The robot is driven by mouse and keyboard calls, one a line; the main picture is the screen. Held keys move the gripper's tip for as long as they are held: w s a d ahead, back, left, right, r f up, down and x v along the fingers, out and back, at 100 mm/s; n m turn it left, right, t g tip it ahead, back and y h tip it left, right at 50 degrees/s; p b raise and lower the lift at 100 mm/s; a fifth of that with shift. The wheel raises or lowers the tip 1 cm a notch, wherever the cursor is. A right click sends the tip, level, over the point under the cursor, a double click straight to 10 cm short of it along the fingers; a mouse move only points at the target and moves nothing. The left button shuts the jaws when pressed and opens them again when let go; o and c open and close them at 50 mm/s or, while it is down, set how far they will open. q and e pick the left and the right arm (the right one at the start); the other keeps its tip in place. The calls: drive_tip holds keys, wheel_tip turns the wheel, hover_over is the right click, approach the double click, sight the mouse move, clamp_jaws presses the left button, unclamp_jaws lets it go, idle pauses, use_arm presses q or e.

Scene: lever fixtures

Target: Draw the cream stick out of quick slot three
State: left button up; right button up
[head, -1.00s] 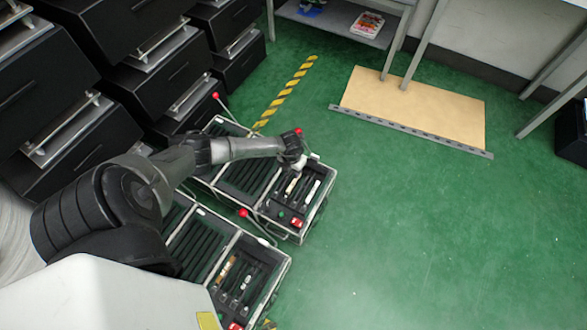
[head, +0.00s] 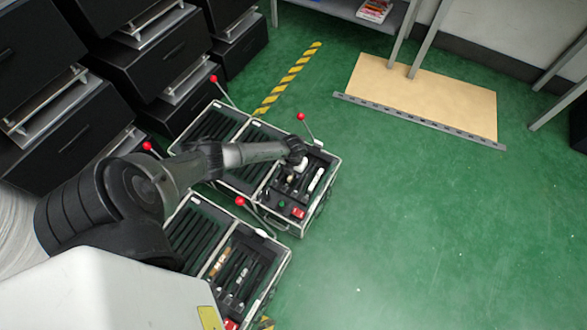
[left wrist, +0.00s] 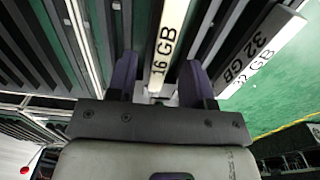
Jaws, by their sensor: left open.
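The cream stick (left wrist: 168,40), marked "16 GB", shows in the left wrist view. It passes between the two dark fingers of my left gripper (left wrist: 158,80), which is open with a gap on each side. In the head view my left gripper (head: 299,160) is over the far case (head: 272,178) and hides most of that stick. A second, paler stick (left wrist: 258,55), marked "32 GB", stands to the right in the left wrist view; a white stick (head: 316,181) shows in the head view. I cannot read slot numbers. My right gripper is not in view.
Red-knobbed levers (head: 301,117) stand at the cases' edges. The near case (head: 285,262) holds more sticks. Black drawer units (head: 135,60) are at left. A tan board (head: 425,95) lies at the back. The green floor (head: 440,230) at right is clear.

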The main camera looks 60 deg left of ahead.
use_arm(q)
drive_tip(key=shift+f+b, duration=0.3)
drive_tip(key=shift+f, duration=0.4)
clamp_jaws()
idle(0.4)
